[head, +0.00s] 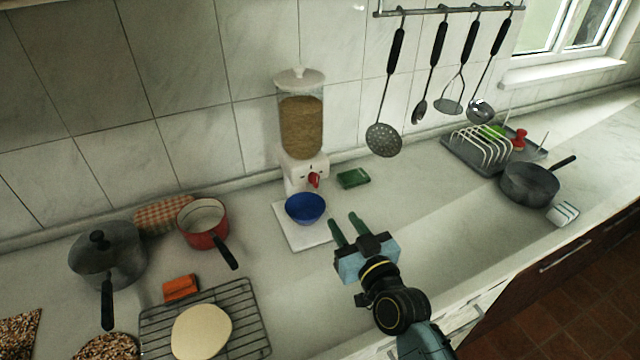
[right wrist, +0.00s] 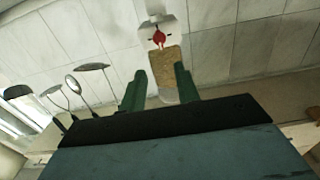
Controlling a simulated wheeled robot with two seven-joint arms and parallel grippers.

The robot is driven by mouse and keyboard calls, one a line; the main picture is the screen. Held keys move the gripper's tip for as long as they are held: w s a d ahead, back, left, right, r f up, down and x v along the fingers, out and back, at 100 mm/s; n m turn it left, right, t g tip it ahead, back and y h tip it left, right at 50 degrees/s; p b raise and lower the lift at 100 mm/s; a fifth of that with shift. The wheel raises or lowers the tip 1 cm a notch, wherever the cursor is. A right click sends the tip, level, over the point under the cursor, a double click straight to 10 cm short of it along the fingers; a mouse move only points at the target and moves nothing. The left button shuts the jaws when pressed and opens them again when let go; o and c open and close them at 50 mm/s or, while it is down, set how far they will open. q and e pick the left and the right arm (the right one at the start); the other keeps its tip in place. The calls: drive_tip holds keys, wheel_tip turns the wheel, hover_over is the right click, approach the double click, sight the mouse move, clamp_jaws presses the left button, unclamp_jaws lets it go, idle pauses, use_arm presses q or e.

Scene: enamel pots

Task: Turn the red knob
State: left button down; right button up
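The red knob (head: 314,180) is on the front of a white cereal dispenser (head: 301,125) with a clear hopper of brown grain. A blue bowl (head: 306,208) sits under the spout on the dispenser's white base. My right gripper (head: 344,222) is open and empty, in front and to the right of the bowl, apart from the knob. In the right wrist view the knob (right wrist: 158,38) shows beyond the two green fingers (right wrist: 160,82), between them and farther off. My left gripper is in neither view.
A green block (head: 353,178) lies right of the dispenser. A red pan (head: 203,225), a dark pot (head: 108,256) and a wire rack (head: 248,318) are at left. Utensils hang from a rail (head: 450,10). A dish rack (head: 480,150) and dark pan (head: 530,184) stand at right.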

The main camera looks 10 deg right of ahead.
sight(317, 182)
drive_tip(key=w, duration=0.4)
drive_tip(key=w+a, duration=0.1)
drive_tip(key=w, duration=0.3)
drive_tip(key=w+a, duration=0.1)
drive_tip(key=w, duration=0.4)
drive_tip(key=shift+a, duration=0.25)
drive_tip(key=shift+c, duration=0.3)
clamp_jaws()
